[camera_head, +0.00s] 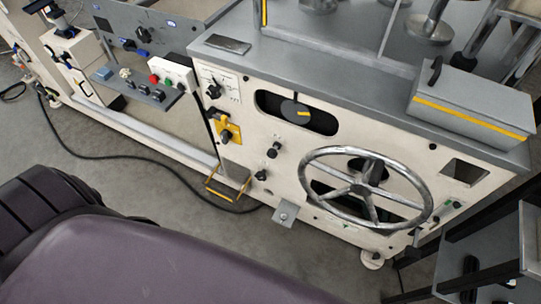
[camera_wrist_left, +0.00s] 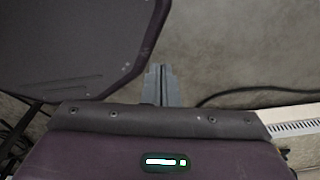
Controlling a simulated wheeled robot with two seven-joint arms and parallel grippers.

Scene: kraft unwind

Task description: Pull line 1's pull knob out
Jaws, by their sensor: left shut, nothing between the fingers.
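The cream machine front (camera_head: 240,125) fills the middle of the head view. Several black knobs sit on it: an upper-left knob (camera_head: 213,90), one left of the handwheel (camera_head: 274,150), and one lower down (camera_head: 261,175). I cannot tell which of them is line 1's pull knob, as the labels are too small to read. My left gripper (camera_wrist_left: 160,84) shows in the left wrist view, its fingers shut together with nothing between them, above the grey floor. No knob shows in that view. My right gripper is not in view.
A large metal handwheel (camera_head: 363,188) stands out from the machine front. A yellow bracket (camera_head: 229,130) and a yellow-edged pedal (camera_head: 228,187) sit to its left. A small control panel (camera_head: 170,75) juts out at upper left. A dark cable (camera_head: 120,157) crosses the open floor.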

